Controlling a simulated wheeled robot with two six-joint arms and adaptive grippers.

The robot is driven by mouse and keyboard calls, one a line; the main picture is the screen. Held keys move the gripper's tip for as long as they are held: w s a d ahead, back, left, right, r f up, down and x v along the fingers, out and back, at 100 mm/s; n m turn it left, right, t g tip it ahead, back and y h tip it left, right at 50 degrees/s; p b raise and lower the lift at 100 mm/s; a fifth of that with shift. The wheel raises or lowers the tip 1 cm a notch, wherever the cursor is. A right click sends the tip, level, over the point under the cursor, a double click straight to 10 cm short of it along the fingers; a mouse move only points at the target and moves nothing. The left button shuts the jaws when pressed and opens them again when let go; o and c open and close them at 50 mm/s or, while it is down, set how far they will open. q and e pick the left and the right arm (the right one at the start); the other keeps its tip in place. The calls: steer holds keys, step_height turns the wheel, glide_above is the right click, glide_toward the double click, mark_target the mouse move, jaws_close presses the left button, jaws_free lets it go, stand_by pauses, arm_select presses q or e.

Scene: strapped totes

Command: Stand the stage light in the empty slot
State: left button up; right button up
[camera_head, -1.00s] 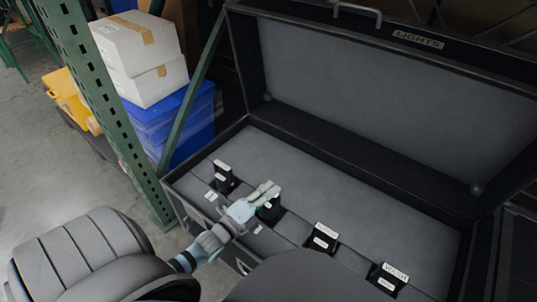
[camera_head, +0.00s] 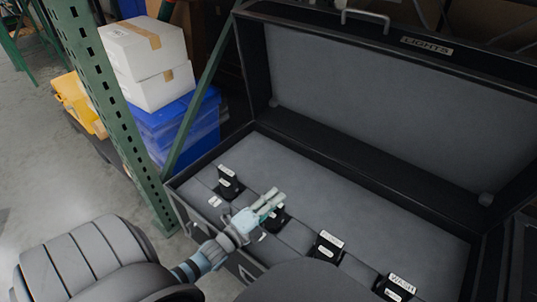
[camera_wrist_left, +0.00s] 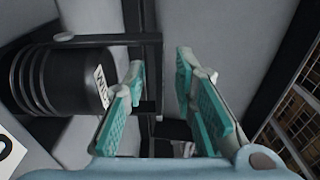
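A black case (camera_head: 187,193) with a grey foam bed stands open, its lid labelled LIGHTS. Several black stage lights with white labels sit along its front. They include one at the left (camera_head: 229,183), one beside my gripper (camera_head: 278,217), one right of that (camera_head: 328,246) and one labelled WASH (camera_head: 395,287). My left gripper (camera_head: 268,203) is over the second light from the left and partly covers it. In the left wrist view its teal fingers (camera_wrist_left: 160,85) are apart. A black ribbed cylinder (camera_wrist_left: 65,80) with a partly hidden label lies left of the fingers, not between them. My right gripper is out of view.
The raised lid (camera_head: 370,95) closes off the back. A green rack post (camera_head: 115,125) stands left of the case. White boxes (camera_head: 150,65) on a blue tote (camera_head: 185,125) and a yellow bin (camera_head: 75,97) are behind it. The foam behind the lights is clear.

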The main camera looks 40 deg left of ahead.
arm_select(q)
steer(key=shift+s+r, duration=0.15)
steer(key=s+p, duration=0.2)
steer(key=s, duration=0.3)
steer(key=shift+a, duration=0.15)
steer(key=s+p, duration=0.2)
steer(key=s, duration=0.4)
steer(key=shift+s+a, duration=0.2)
steer(key=shift+s, duration=0.15)
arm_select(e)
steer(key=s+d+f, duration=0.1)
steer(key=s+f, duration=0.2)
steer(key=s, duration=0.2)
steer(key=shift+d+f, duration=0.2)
